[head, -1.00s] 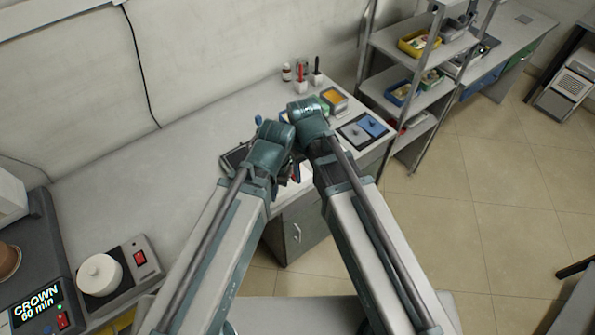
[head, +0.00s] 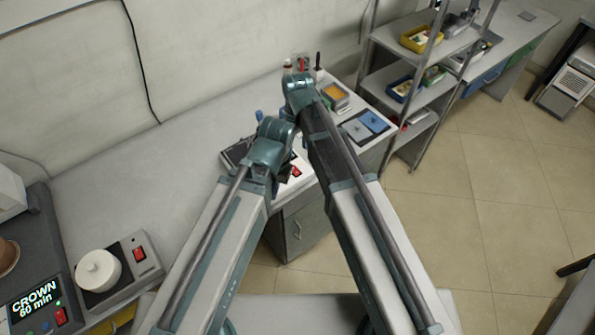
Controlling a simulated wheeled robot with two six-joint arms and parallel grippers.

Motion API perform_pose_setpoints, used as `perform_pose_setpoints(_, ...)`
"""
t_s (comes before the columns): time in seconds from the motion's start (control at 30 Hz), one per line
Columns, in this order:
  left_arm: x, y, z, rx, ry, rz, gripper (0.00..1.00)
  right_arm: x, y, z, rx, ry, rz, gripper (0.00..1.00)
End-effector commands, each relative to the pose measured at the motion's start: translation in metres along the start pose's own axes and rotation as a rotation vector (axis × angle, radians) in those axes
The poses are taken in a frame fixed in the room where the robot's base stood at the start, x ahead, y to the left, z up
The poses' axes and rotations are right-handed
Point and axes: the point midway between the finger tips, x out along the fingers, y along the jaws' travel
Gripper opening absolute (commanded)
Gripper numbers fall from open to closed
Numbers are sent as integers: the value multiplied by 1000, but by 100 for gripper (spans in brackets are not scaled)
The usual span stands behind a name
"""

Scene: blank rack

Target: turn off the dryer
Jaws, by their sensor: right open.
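No label reading dryer shows, so I cannot tell which unit it is. A white unit with a lit red switch (head: 297,171) sits near the bench's front edge, partly hidden by my arms. A grey unit (head: 123,279) with a round white lidded pot (head: 99,271) and a red switch (head: 139,253) stands at the lower left. Beside it a dark unit (head: 33,254) shows "CROWN 60 min", a green light and a red switch. My right gripper (head: 297,118) is open over the bench's right part, mostly hidden by its wrist. My left gripper is hidden behind its wrist.
A dark flat item (head: 236,154) lies left of my left wrist. An orange-topped box (head: 336,94) and a mat with blue shapes (head: 364,126) lie at the bench's right end. A metal shelf rack (head: 415,75) stands beyond. The bench's middle left (head: 130,185) is clear.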

Motion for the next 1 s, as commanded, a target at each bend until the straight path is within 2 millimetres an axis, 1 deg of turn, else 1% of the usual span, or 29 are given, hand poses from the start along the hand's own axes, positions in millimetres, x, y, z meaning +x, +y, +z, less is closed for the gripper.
perform_pose_setpoints(0.03,13,1,-1,0,0,0,0,13,0,0,0,0,0,57)
perform_pose_setpoints(0.7,104,10,-6,-1,0,0,0,104,0,0,0,0,0,57)
perform_pose_setpoints(0.83,113,11,-7,-1,0,0,0,114,0,0,0,0,0,57)
perform_pose_setpoints(1.0,115,11,-7,-1,0,0,0,116,0,0,0,0,0,57)
